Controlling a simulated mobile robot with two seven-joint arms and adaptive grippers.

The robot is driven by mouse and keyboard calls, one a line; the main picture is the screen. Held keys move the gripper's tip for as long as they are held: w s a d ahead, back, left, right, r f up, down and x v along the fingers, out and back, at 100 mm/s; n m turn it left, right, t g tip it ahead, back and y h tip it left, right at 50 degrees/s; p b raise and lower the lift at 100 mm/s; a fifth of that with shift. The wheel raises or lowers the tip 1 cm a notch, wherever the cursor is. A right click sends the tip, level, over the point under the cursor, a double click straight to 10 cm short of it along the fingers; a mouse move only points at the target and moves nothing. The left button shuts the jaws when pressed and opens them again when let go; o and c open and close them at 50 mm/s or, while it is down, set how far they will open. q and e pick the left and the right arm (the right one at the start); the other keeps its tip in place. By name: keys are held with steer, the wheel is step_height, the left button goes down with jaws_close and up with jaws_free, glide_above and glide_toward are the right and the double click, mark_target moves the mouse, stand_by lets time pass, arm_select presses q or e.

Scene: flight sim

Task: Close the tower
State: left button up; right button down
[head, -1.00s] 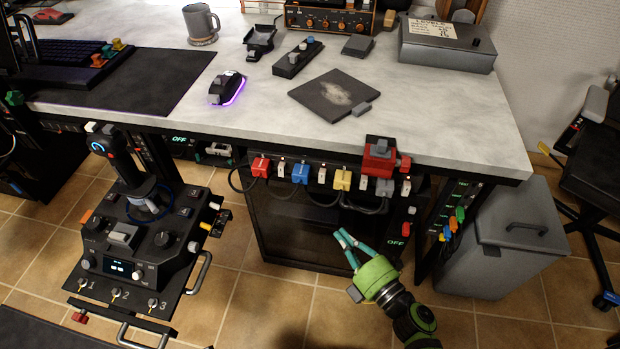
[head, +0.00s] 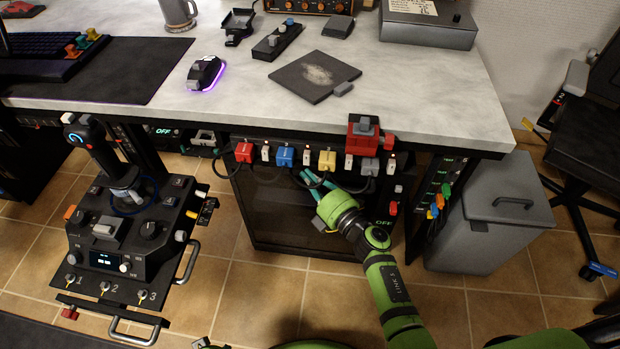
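The tower (head: 265,205) stands on the floor under the desk, with a dark see-through front panel and a green "OFF" sign at its lower right. I cannot tell how far its panel is open. My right gripper (head: 309,175) is in front of the tower's upper part, just below the row of coloured plugs. Its teal fingers look apart with nothing visible between them. I cannot tell whether they touch the panel or the cables. My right arm hides the tower's lower right part.
Red (head: 244,152), blue (head: 284,157) and yellow (head: 327,161) plugs with looping black cables hang under the desk edge (head: 440,130). A joystick console (head: 125,235) stands at the left. A grey bin (head: 500,215) and a dark chair (head: 585,145) are at the right.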

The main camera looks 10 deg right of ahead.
mark_target(313, 162)
arm_select(q)
steer(key=shift+w, duration=0.15)
arm_select(e)
steer(key=shift+w, duration=0.1)
steer(key=w, duration=0.1)
steer(key=w+d+b, duration=0.1)
steer(key=w, duration=0.2)
steer(key=shift+w+d+b, duration=0.3)
steer(key=shift+w+d, duration=0.2)
steer(key=shift+w, duration=0.15)
arm_select(q)
steer(key=shift+s+d+r, duration=0.1)
steer(key=shift+s+r, duration=0.25)
steer(key=shift+r, duration=0.35)
arm_select(e)
steer(key=shift+r, duration=0.15)
